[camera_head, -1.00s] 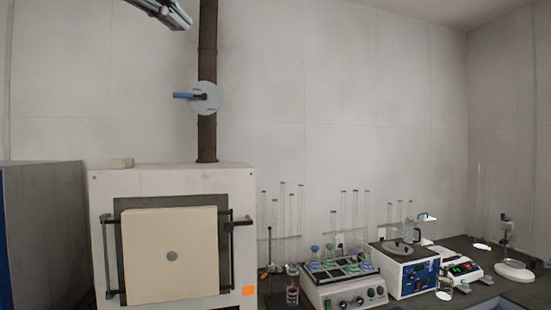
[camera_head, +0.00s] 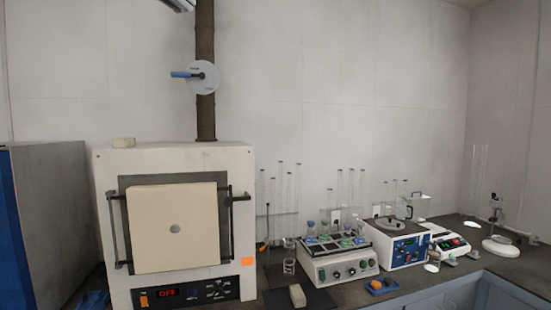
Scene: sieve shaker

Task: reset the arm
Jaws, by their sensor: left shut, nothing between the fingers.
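My left gripper (camera_head: 181,4) shows only as a small grey and dark piece at the top edge, left of the dark pipe. It is high above the bench and apart from the equipment. Its fingers look closed with nothing held, and most of it is cut off by the frame. My right gripper is not in view.
A furnace (camera_head: 104,215) with a closed cream door stands left, its display reading OFF. A pipe (camera_head: 205,115) with a blue-handled valve rises behind it. A tube-holding device (camera_head: 338,270), a blue-panelled device (camera_head: 405,248) and glassware line the bench (camera_head: 340,295). A grey cabinet (camera_head: 55,220) stands far left.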

